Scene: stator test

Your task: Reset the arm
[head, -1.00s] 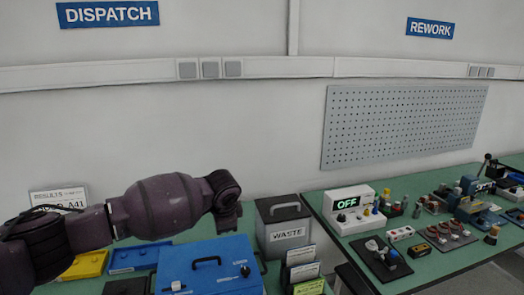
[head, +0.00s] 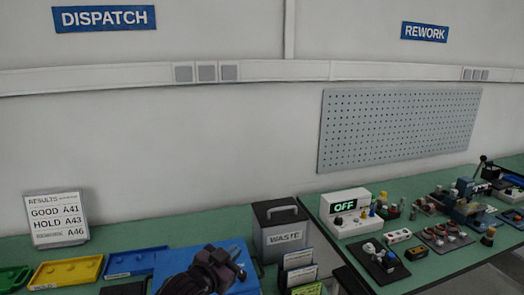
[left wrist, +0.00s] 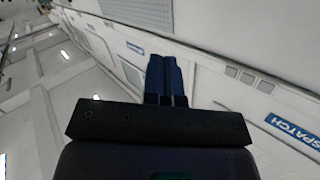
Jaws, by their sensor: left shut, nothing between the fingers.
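My left gripper (head: 222,262) shows at the bottom of the head view, in front of the blue box (head: 240,262) and covering much of it. In the left wrist view my left gripper's two blue fingers (left wrist: 165,80) lie together with nothing between them. That view looks out on the wall and a sideways DISPATCH sign (left wrist: 292,132). My right gripper is in neither view.
A results board (head: 57,218), yellow tray (head: 67,272), blue tray (head: 134,262) and green tray (head: 14,278) are on the left of the green bench. A tester reading OFF (head: 347,213) is at right.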

